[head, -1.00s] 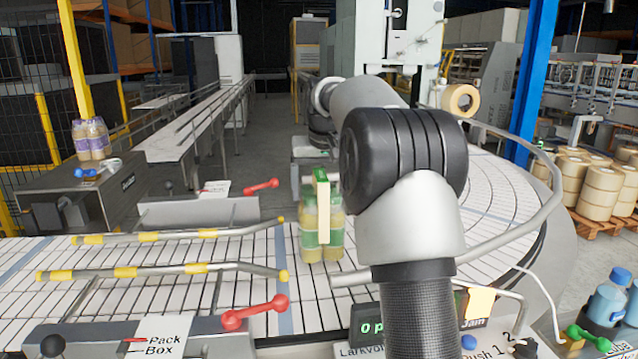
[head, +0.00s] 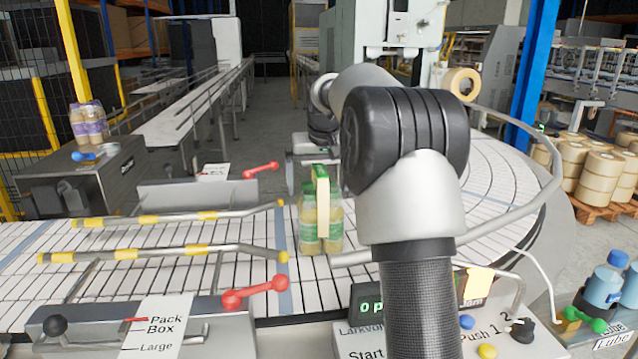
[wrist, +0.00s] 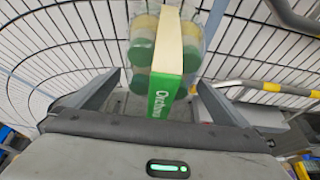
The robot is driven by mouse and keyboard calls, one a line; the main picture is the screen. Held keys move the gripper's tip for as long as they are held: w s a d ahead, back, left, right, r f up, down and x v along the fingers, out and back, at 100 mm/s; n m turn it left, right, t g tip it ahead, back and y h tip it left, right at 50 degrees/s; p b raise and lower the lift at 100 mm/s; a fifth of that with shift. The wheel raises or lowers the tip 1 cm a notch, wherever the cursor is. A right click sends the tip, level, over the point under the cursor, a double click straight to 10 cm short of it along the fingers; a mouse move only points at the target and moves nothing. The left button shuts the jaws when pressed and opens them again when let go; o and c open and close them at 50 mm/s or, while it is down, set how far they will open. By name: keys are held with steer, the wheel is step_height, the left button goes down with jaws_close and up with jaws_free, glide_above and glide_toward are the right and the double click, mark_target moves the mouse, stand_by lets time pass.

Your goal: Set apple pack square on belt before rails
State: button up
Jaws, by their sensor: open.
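The apple pack (head: 309,229) is a clear-wrapped group of bottles with green labels and a cream and green sleeve over the top. It stands upright on the white slatted belt (head: 240,285), just right of the blue stripe and the open ends of the yellow-banded rails (head: 190,251). My gripper (head: 312,172) is open behind the pack in the head view, partly hidden by the pack and my arm. In the wrist view the pack (wrist: 166,72) lies between and beyond the spread fingers (wrist: 155,82), with gaps visible on both sides.
A curved guide rail (head: 545,190) rounds the belt at right. Control panels with red-handled levers (head: 256,291) border the belt's front. Another bottle pack (head: 88,123) stands on a machine at left. A blue bottle (head: 606,280) stands at front right. The belt between the rails is clear.

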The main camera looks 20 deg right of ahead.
steer(key=shift+r, duration=0.5)
steer(key=v, duration=1.1)
steer(key=shift+s+r, duration=0.15)
steer(key=shift+s, duration=0.05)
